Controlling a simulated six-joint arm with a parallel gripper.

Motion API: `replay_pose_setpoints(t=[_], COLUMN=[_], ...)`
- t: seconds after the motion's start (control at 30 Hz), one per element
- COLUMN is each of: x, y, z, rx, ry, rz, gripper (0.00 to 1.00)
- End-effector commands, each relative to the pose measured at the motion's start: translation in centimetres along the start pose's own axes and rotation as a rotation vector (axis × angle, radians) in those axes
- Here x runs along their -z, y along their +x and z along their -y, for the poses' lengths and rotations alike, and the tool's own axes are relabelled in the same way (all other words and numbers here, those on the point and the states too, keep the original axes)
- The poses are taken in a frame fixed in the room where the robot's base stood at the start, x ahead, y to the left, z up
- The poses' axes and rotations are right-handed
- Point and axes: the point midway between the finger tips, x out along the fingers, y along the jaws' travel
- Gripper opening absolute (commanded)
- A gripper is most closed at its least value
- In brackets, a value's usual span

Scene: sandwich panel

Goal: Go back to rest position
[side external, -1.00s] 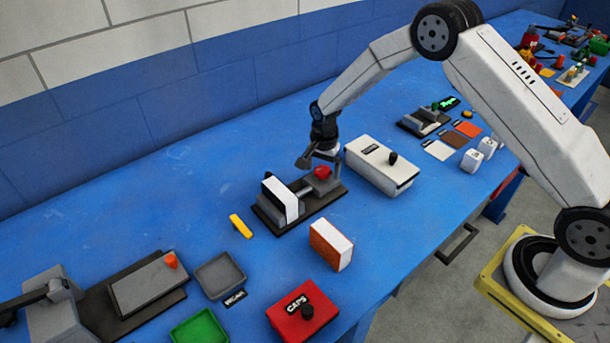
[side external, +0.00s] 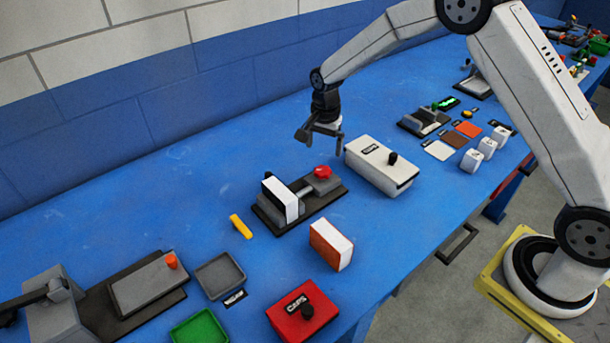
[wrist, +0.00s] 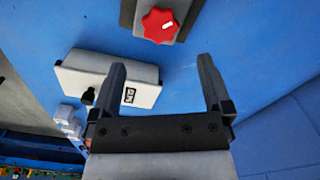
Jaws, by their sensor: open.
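My gripper (side external: 321,137) is open and empty. It hangs in the air above the blue table, above and behind the dark clamp fixture (side external: 268,218) with the red knob (side external: 322,172). A white and black block (side external: 284,199) stands in the fixture. In the wrist view my gripper (wrist: 164,78) shows two spread fingers with nothing between them. The red knob (wrist: 160,25) is beyond the fingertips at the top of that view, apart from them.
A white lidded box (side external: 380,168) stands just right of the fixture. An orange and white block (side external: 331,245), a yellow piece (side external: 241,226), a red caps box (side external: 303,311) and a grey tray (side external: 220,276) lie nearer. The table behind the fixture is clear.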

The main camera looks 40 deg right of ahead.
Motion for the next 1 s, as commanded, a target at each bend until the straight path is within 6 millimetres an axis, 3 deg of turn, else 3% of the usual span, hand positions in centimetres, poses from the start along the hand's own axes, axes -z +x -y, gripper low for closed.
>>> replay_pose_setpoints(t=[0.33, 0.53, 0.77, 1.0], x=[-0.1, -0.7, -2.2, -4.4], y=[-0.1, -1.3, -3.6, -5.8], z=[-0.2, -1.3, -4.5, -8.9], rx=[0.001, 0.017, 0.051, 0.087], ry=[-0.011, -0.09, -0.29, -0.539], rz=[-0.001, -0.009, -0.033, -0.073], gripper=[1.0, 1.0, 1.0, 1.0])
